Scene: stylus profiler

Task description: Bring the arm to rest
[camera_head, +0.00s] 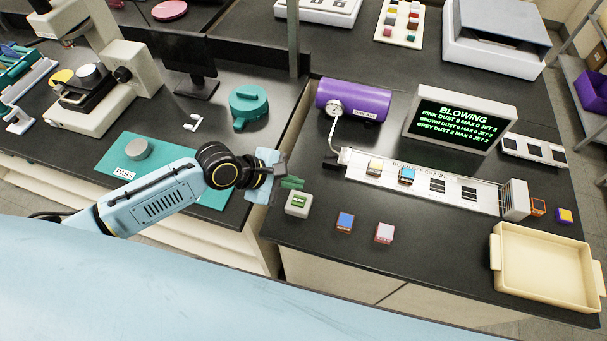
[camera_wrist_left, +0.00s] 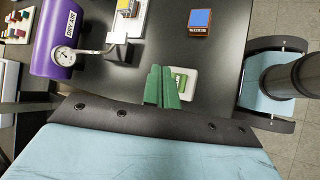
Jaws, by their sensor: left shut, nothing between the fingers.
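My left arm (camera_head: 165,195) reaches in from the left in the head view, over the teal mat. Its gripper (camera_head: 291,182) has green fingertips, which are together and empty. They also show side by side in the left wrist view (camera_wrist_left: 163,86). They are just behind a small white box with a green button (camera_head: 297,203) in the head view. This box shows partly behind the fingers in the left wrist view (camera_wrist_left: 187,80). I cannot tell whether the fingers touch the box. My right gripper is not in view.
A purple dry-air cylinder (camera_head: 355,100) with a gauge stands behind the gripper. A white channel strip (camera_head: 455,190), a screen reading BLOWING (camera_head: 462,117) and a cream tray (camera_head: 545,268) lie to the right.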

